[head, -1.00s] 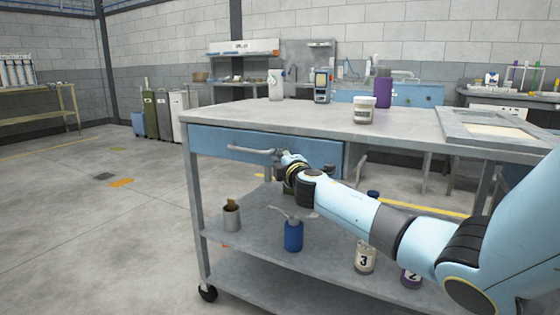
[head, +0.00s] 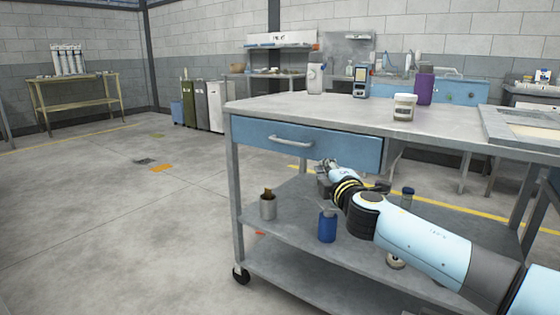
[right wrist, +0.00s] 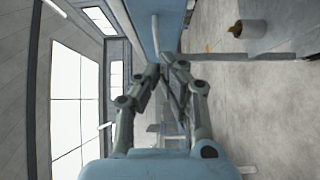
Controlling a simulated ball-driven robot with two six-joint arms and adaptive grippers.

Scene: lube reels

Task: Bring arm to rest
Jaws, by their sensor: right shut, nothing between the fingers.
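My right gripper (head: 326,172) is in front of the cart, just below and right of the drawer handle (head: 290,141) and apart from it. Its fingers are shut and empty; they also show in the right wrist view (right wrist: 165,62), with their tips together. My right arm reaches in from the lower right of the head view. The blue drawer (head: 345,149) sits under the cart's top and looks closed. My left gripper is in neither view.
The grey cart (head: 255,107) carries a white jar (head: 405,107), a purple container (head: 425,88) and a handheld device (head: 361,82) on top. A blue bottle (head: 327,226) and a metal cup (head: 268,207) stand on the lower shelf.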

